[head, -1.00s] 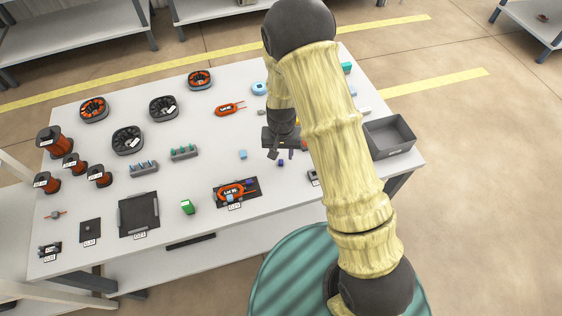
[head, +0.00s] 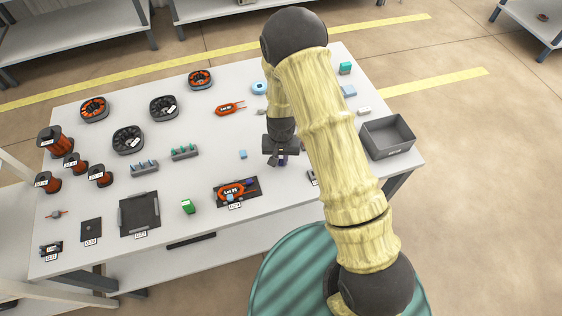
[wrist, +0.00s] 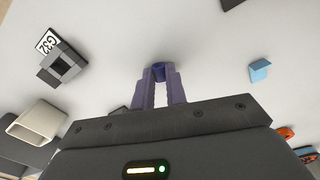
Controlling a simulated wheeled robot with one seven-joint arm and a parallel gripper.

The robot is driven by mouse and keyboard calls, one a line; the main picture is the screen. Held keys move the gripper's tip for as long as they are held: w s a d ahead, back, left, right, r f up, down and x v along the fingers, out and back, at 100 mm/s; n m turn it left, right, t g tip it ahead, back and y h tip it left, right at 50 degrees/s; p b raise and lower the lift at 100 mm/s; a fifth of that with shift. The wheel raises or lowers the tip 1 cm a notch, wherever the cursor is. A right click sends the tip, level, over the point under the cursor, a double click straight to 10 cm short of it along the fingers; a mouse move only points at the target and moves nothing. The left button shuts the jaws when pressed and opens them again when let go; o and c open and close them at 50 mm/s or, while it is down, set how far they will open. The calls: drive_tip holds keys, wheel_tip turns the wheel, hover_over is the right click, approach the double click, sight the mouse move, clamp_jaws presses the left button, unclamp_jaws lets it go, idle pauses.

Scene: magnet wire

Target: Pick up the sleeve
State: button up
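The sleeve (wrist: 158,71) is a small dark blue cylinder, seen in the wrist view between the tips of my fingers. My gripper (wrist: 159,84) is shut on it, with a finger touching each side. In the head view my gripper (head: 278,161) is low over the middle right of the white table, and the sleeve is hidden there by the fingers. I cannot tell whether the sleeve still touches the table.
A small light blue block (head: 243,154) lies left of my gripper. A dark mat (head: 253,186) with an orange coil lies nearer the front. A grey open bin (head: 388,137) stands at the right edge. Spools and trays fill the table's left.

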sight(281, 161)
drive_tip(key=shift+c, duration=0.7)
wheel_tip(281, 161, up, 10)
idle(0.6)
